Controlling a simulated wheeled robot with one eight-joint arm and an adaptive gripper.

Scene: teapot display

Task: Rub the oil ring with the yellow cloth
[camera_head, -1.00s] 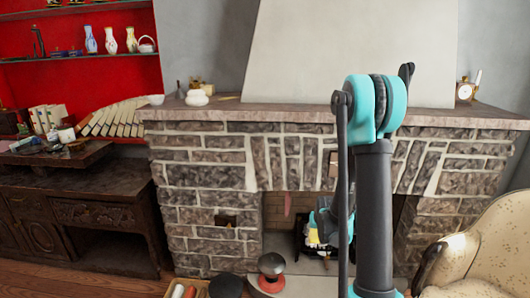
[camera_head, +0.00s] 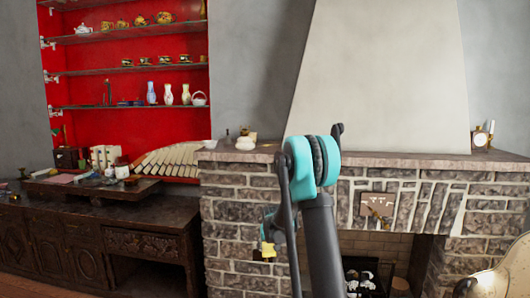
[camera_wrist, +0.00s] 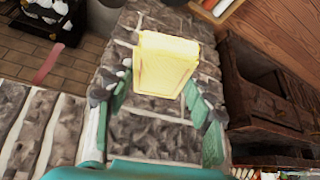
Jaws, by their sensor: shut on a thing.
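The yellow cloth (camera_wrist: 165,65) looks like a thick, pale yellow pad in the wrist view. My gripper (camera_wrist: 157,88) is shut on it, with a teal finger on each side. In the head view a small yellow part of the cloth (camera_head: 267,249) shows in front of the stone chimney breast, left of my arm. My gripper (camera_head: 268,228) is mostly hidden there behind my arm. I cannot make out the oil ring in either view.
A dark carved sideboard (camera_head: 150,245) stands at the left, bearing a raised board (camera_head: 95,187) with small items. Red-backed shelves (camera_head: 130,74) hold teapots and vases. The stone mantel (camera_head: 400,160) bears a white pot (camera_head: 245,143) and a clock (camera_head: 479,138). An armchair (camera_head: 500,278) is at lower right.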

